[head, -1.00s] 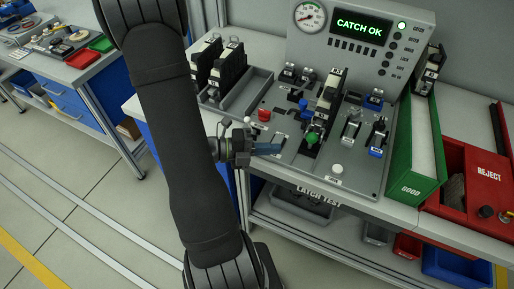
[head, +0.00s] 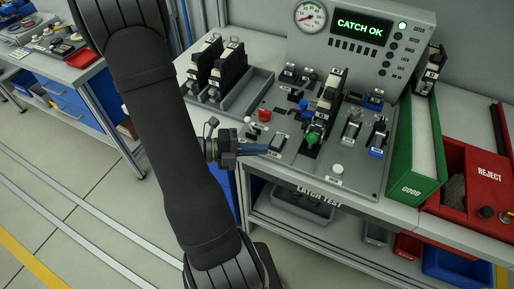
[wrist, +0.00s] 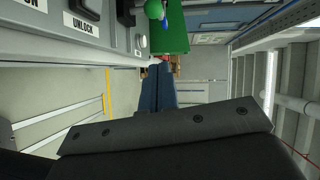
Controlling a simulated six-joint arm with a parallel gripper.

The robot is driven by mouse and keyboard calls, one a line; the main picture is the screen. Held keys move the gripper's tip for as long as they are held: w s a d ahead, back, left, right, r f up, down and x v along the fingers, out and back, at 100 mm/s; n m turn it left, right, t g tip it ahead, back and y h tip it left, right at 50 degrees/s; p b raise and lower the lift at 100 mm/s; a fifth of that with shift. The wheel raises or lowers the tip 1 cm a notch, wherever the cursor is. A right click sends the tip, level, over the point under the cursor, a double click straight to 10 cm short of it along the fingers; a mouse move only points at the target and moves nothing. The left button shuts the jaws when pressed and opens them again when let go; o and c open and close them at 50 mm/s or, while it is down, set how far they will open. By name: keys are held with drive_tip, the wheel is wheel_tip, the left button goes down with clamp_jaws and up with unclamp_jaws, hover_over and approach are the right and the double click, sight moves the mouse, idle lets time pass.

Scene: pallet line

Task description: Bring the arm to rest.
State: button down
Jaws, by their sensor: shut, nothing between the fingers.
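My gripper (head: 262,149) is shut and empty, with its blue-grey fingers pointing right at the left front edge of the latch test panel (head: 352,176) in the head view. In the wrist view the closed fingers (wrist: 158,85) lie side by side, with the panel's edge at the upper left. My dark arm hangs down across the left half of the head view and hides part of the bench and floor behind it.
A device with a green knob (head: 313,138) stands in the panel. The display (head: 360,27) reads CATCH OK. A green GOOD bin (head: 415,160) and a red REJECT bin (head: 478,178) stand at right. Black devices (head: 229,68) stand in a tray at back left. Floor left is clear.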

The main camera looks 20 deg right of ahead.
drive_tip(key=shift+d, duration=0.15)
drive_tip(key=shift+w+x, duration=0.15)
drive_tip(key=shift+x, duration=1.65)
drive_tip(key=shift+w+x, duration=0.2)
drive_tip(key=shift+x, duration=1.6)
drive_tip(key=shift+w+x, duration=0.15)
drive_tip(key=shift+x, duration=1.65)
